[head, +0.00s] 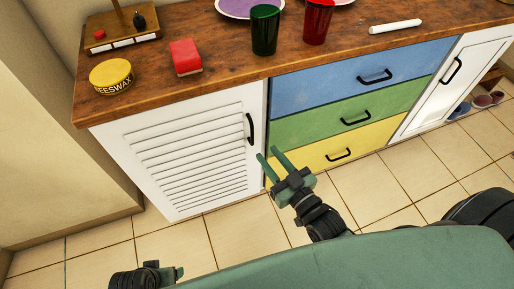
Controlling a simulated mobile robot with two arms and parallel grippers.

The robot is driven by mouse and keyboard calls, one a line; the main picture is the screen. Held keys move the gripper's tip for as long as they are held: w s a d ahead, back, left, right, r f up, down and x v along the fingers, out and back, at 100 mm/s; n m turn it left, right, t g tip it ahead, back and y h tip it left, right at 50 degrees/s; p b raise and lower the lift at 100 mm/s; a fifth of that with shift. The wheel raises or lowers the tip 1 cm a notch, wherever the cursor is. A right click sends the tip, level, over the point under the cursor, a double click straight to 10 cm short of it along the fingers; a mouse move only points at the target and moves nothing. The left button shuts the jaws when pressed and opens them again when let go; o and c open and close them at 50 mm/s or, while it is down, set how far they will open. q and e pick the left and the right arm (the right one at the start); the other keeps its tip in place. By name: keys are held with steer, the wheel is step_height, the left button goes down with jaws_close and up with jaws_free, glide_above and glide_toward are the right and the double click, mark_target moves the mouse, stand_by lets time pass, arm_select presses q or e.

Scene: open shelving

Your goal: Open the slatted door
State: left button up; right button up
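The white slatted door (190,155) is at the left of the wooden-topped cabinet and looks shut. Its black handle (250,129) is a vertical bar near the door's right edge. My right gripper (270,158) is open, with its two green fingers apart and nothing between them. It is just below and to the right of the handle, in front of the cabinet, and does not appear to touch it. My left gripper (174,274) is at the bottom edge, low and left of centre. Only part of it shows, and its fingers cannot be made out clearly.
Right of the door are blue (340,78), green (350,117) and yellow (340,155) drawers, then a white door (458,80). The top holds a beeswax tin (111,76), a red block (185,57) and cups. Shoes (482,101) stand at the right. Tiled floor in front is clear.

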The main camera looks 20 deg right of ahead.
mark_target(253, 134)
steer(key=x, duration=0.7)
steer(key=shift+w+a+r+b, duration=0.1)
steer(key=shift+w+r+b, duration=0.25)
steer(key=shift+w+b, duration=0.05)
arm_select(q)
step_height(253, 134, up, 4)
steer(key=shift+f, duration=0.25)
arm_select(e)
jaws_close()
stand_by(0.6)
